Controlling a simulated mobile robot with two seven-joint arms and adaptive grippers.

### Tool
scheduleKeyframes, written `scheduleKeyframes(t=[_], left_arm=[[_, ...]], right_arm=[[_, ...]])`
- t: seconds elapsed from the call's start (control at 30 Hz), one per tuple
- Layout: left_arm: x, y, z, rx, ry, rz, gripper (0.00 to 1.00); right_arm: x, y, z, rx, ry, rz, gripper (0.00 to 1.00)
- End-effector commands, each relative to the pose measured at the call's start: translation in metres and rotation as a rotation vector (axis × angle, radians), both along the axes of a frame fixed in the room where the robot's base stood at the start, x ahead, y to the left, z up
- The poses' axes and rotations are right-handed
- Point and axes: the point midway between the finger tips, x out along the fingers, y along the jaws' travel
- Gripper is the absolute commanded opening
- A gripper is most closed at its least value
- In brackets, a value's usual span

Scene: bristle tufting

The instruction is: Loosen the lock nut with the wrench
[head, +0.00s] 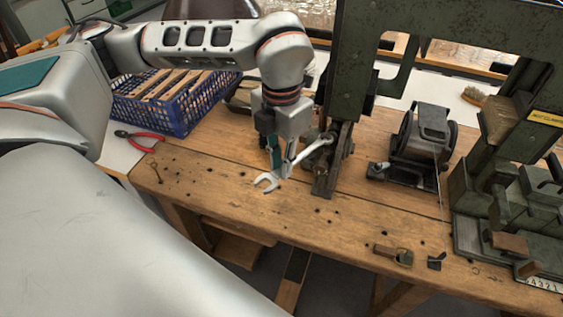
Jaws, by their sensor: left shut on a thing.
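My left gripper (279,165) points down over the wooden bench and is shut on a silver wrench (309,153). The wrench's open jaw (266,182) shows at the lower left, just beyond the fingers. Its other end reaches up and right to the dark fixture (325,181) at the foot of the green machine. That end overlaps the fixture in the picture; I cannot tell whether it is seated on a nut. The lock nut itself is too small or hidden to make out. My right gripper is not in view.
The green machine frame (352,65) rises close right of my left gripper. A blue crate (180,117) and red-handled pliers (139,138) lie left. A dark reel device (421,139) and another green machine (525,205) stand right. The bench's front (330,228) is mostly clear.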

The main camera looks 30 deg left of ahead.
Motion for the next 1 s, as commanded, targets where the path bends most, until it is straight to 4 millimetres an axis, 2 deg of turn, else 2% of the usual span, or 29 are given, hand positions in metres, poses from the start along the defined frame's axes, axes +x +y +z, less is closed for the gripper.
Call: scheduleKeyframes(t=[1.0], left_arm=[[0.0003,0.0,-0.0079,0.0,-0.002,0.0,0.0]], right_arm=[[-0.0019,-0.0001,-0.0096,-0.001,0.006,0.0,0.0]])
